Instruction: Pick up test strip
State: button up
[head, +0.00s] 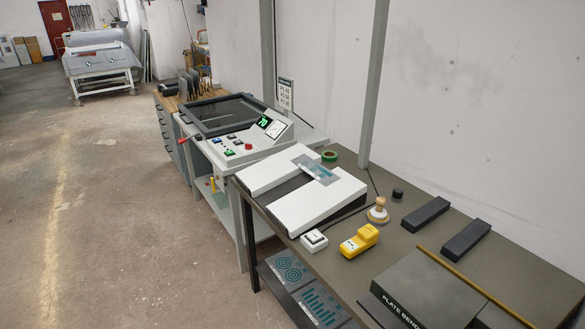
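A small grey and teal patterned strip (318,172), the likely test strip, lies across the white device (312,208) on the workbench.
The workbench (385,281) also holds a yellow device (359,241), a white switch box (314,240), a wooden-handled stamp (378,210), green tape (329,155), black bars (425,214) and a plate bender (430,290). A control machine (240,140) stands beyond. The floor at left is clear.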

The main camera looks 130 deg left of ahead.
aim_at(327, 177)
jog(key=u, duration=3.7)
jog(key=k, duration=0.6)
jog(key=u, duration=0.2)
jog(key=i, duration=0.75)
jog(key=u, duration=1.35)
jog(key=i, duration=1.5)
jog(key=u, duration=0.15)
